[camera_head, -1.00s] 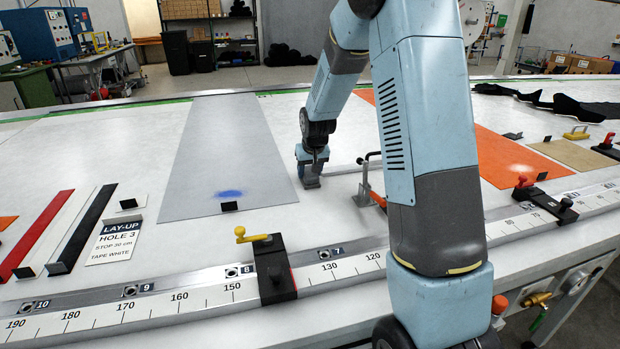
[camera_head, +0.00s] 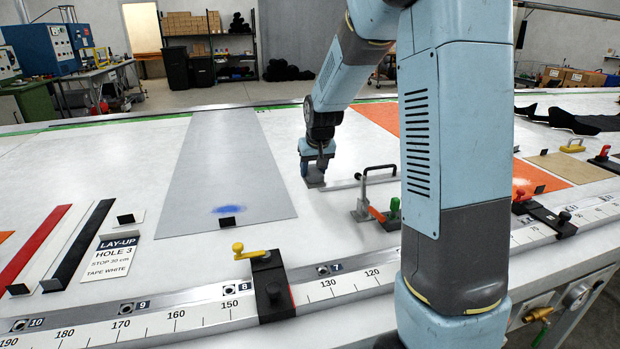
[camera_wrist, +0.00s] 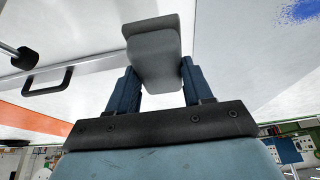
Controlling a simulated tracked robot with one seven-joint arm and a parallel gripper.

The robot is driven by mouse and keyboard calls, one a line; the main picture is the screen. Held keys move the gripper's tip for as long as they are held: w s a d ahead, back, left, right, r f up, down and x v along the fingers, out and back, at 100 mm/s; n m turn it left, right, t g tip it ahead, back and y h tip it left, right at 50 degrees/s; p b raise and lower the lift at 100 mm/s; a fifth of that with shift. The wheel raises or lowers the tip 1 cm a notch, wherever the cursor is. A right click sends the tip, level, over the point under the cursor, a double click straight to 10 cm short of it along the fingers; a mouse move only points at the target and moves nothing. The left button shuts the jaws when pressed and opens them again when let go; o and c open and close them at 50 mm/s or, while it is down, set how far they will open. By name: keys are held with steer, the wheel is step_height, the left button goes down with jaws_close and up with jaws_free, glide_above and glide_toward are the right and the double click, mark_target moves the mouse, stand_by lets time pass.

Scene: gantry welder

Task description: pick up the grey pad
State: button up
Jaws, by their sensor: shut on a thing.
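The grey pad (camera_wrist: 155,52) is a small rounded block, held between the two blue fingers of my gripper (camera_wrist: 160,85) in the wrist view. In the head view my gripper (camera_head: 317,165) points down over the white table, right of the pale grey sheet (camera_head: 220,150). The pad (camera_head: 315,184) shows as a small grey piece below the fingers. I cannot tell how much gap lies between pad and table. My gripper is shut on the pad.
A toggle clamp (camera_head: 375,205) with a long bar stands just right of the gripper. A black stop with a yellow handle (camera_head: 268,285) sits on the numbered rail (camera_head: 200,308). Red and black strips lie at left.

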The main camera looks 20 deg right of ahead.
steer(key=s+d+r, duration=0.1)
steer(key=s+r, duration=0.4)
steer(key=s, duration=0.4)
steer(key=shift+s+d, duration=0.15)
steer(key=shift+s, duration=0.25)
